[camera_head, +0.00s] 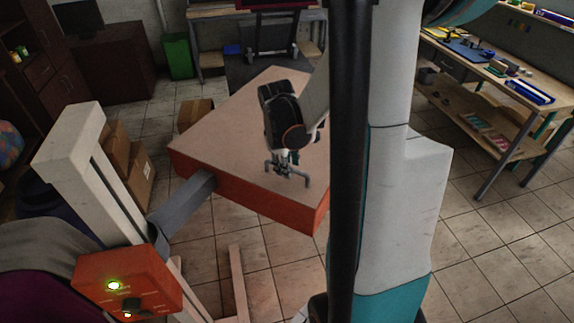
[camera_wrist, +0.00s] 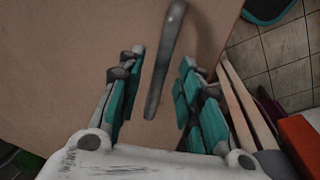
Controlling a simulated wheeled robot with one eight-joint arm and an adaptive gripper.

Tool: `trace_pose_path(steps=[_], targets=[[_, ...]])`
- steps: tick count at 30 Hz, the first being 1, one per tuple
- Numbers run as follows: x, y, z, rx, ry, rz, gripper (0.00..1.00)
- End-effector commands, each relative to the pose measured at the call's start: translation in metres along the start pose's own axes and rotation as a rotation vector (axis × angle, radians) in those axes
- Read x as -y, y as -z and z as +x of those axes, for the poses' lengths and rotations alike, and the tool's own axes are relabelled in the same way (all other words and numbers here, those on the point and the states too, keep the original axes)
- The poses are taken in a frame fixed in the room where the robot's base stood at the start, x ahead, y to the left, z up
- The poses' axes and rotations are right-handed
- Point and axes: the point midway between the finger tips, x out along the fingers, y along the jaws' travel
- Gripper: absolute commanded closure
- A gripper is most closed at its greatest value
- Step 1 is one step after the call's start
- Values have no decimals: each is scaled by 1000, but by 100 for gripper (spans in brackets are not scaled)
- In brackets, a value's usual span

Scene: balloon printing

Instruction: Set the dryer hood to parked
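The dryer hood (camera_head: 225,130) is a wide flat panel with a tan top and orange-red sides, carried by a grey arm (camera_head: 182,203) on a pale post (camera_head: 80,150). A grey bar handle (camera_wrist: 167,50) stands out from its tan face in the wrist view. My gripper (camera_head: 284,160) is above the hood's top, pointing down. In the wrist view its teal fingers (camera_wrist: 158,84) are spread apart with the bar between them, and gaps show on both sides. Whether the fingertips reach down around the bar I cannot tell. My arm hides the hood's right part in the head view.
An orange control box (camera_head: 127,283) with a lit green lamp sits at the lower left. Cardboard boxes (camera_head: 137,170) stand left of the hood. A workbench (camera_head: 500,85) with tools is at the right. Tiled floor is clear between bench and hood.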

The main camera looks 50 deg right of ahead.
Motion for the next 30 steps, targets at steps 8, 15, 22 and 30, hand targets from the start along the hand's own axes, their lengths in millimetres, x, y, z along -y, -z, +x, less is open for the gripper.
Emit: trace_pose_path(steps=[8, 15, 22, 30], targets=[[0, 0, 0, 0, 0, 0, 96], [0, 1, 0, 0, 0, -1, 100], [-13, 20, 3, -11, -2, -48, 100], [-51, 93, 11, -47, -4, -217, 100]])
